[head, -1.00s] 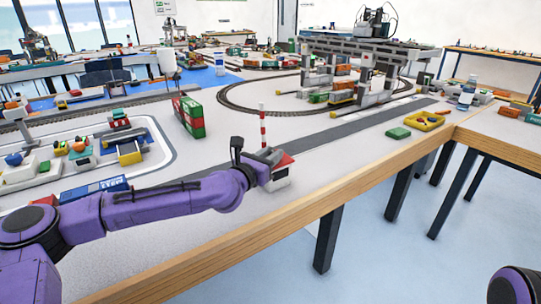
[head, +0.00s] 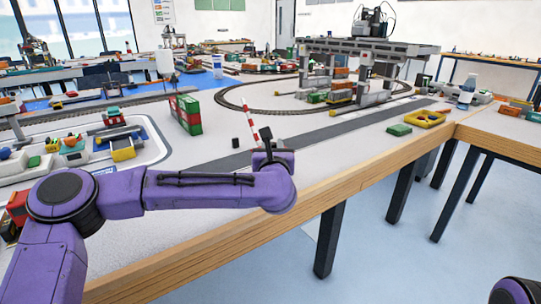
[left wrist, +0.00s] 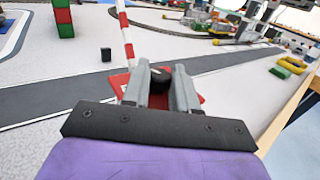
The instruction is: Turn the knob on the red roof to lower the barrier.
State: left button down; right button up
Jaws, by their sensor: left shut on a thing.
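The red roof (left wrist: 119,84) shows in the left wrist view on both sides of my left gripper (left wrist: 161,70). The two grey fingers are shut on the dark knob (left wrist: 160,78) on top of the roof. In the head view my left gripper (head: 272,157) and wrist cover the house and its roof. The red-and-white barrier (head: 251,120) stands just beyond the gripper, steeply raised and tilted, its top leaning left. It also shows in the left wrist view (left wrist: 126,35). My right gripper is not in view.
A small black post (head: 235,142) stands left of the barrier by the grey road (head: 330,131). Red and green containers (head: 187,115) stand farther back. A green block (head: 399,130) and a yellow tray (head: 426,119) lie to the right. The wooden table edge (head: 340,185) runs close to my wrist.

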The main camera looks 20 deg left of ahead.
pick_arm(q)
jog(key=n+g+y, duration=0.1)
jog(key=n+y+b, duration=0.1)
jog(key=y, duration=0.1)
jog(key=n+g+y, duration=0.1)
jog(key=y, duration=0.1)
jog(key=shift+w+d+n+g, duration=0.15)
jog(key=shift+d+n+g, duration=0.15)
jog(key=shift+d, duration=0.05)
jog(key=n+g+y, duration=0.2)
jog(key=g+y, duration=0.1)
jog(key=shift+w+d+r+n, duration=0.1)
jog(key=shift+n, duration=0.3)
jog(key=n+g+y+p, duration=0.1)
jog(key=n+g+y, duration=0.1)
jog(key=g, duration=0.1)
jog(key=shift+w+d, duration=0.1)
jog(key=shift+w, duration=0.05)
jog(key=shift+w+n+g+y+p, duration=0.15)
jog(key=shift+n+g+y+p, duration=0.65)
jog(key=shift+n+g, duration=0.6)
jog(key=shift+g, duration=0.5)
jog(key=c, duration=0.9)
grip_release()
